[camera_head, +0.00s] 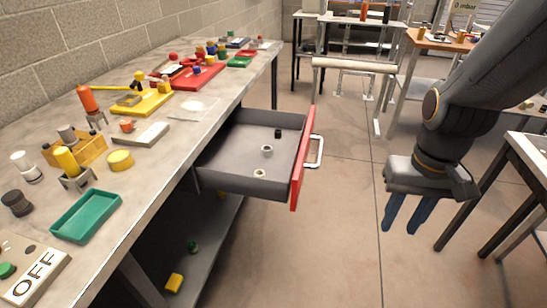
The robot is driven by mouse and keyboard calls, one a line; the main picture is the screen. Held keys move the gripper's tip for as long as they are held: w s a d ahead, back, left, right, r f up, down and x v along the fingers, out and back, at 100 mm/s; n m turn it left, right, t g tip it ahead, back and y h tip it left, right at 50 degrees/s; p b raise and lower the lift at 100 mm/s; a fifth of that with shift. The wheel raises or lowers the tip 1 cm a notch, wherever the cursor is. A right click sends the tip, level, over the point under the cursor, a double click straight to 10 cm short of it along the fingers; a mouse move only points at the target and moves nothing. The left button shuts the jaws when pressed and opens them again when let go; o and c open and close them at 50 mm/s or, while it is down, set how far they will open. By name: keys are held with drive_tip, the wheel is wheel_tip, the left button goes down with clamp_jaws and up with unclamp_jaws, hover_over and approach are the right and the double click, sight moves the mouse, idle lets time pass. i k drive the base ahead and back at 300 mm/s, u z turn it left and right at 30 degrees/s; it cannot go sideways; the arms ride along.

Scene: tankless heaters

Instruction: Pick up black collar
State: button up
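A small black ring-like piece, which looks like the black collar (278,133), stands inside the open grey drawer (228,167) near its far right side. It is too small to tell its shape well. My gripper (404,218) hangs to the right of the drawer, over the floor, pointing down. Its two dark blue fingers are apart with nothing between them. It is clear of the drawer and touches nothing that I can see.
Two light grey collars (267,151) also lie in the drawer. The red drawer front (301,165) with a white handle (318,151) stands out into the aisle. The workbench (150,190) holds trays, tools and a dark knob (16,203). Other tables stand at right and back.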

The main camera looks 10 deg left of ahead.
sight(278, 132)
drive_tip(key=u, duration=1.7)
drive_tip(key=k, duration=0.85)
drive_tip(key=z, duration=0.8)
drive_tip(key=i, duration=0.5)
drive_tip(key=z, duration=0.05)
